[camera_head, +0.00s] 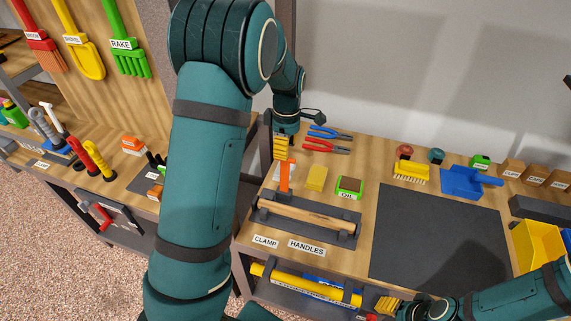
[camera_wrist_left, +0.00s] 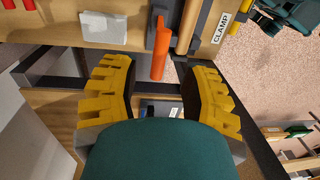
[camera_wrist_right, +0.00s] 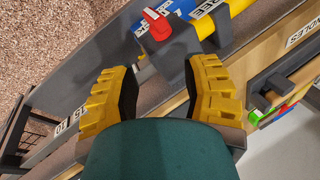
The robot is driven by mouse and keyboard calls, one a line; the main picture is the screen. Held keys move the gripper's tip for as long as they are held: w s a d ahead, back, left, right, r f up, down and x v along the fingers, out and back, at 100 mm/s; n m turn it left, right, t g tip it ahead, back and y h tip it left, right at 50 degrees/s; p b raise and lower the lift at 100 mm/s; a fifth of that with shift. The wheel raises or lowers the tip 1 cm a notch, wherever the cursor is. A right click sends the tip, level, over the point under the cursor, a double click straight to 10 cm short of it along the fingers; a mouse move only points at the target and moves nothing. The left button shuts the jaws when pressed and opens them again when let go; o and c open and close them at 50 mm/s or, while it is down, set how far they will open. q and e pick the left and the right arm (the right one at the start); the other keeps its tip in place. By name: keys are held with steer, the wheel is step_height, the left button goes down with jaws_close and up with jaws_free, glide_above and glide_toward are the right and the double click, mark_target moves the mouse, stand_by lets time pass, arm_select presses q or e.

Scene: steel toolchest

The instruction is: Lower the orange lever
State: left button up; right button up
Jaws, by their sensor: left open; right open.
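The orange lever (camera_head: 285,177) stands upright at the left edge of the wooden bench, at the end of the grey holder marked CLAMP. In the left wrist view the orange lever (camera_wrist_left: 160,48) lies ahead of the gap between the fingers, apart from both. My left gripper (camera_head: 281,148) is open, just behind the lever's top in the head view; its fingers also show in the left wrist view (camera_wrist_left: 157,75). My right gripper (camera_head: 386,304) is open and empty at the bench's front, by the shelf below; its fingers also show in the right wrist view (camera_wrist_right: 155,75).
A wooden handle (camera_head: 305,213) lies in the grey holder beside the lever. A yellow block (camera_head: 317,178), a green-edged OIL box (camera_head: 349,187) and pliers (camera_head: 326,147) lie nearby. A yellow tube (camera_head: 306,285) sits below the bench front. The dark mat (camera_head: 420,225) is clear.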

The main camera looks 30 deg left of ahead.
mark_target(285, 175)
arm_select(q)
steer(key=shift+s+f+b, duration=0.15)
steer(key=shift+f+b, duration=0.15)
steer(key=shift+f, duration=1.1)
steer(key=shift+s+f+b, duration=0.1)
steer(key=shift+f+b, duration=0.2)
steer(key=shift+f, duration=1.05)
jaws_close()
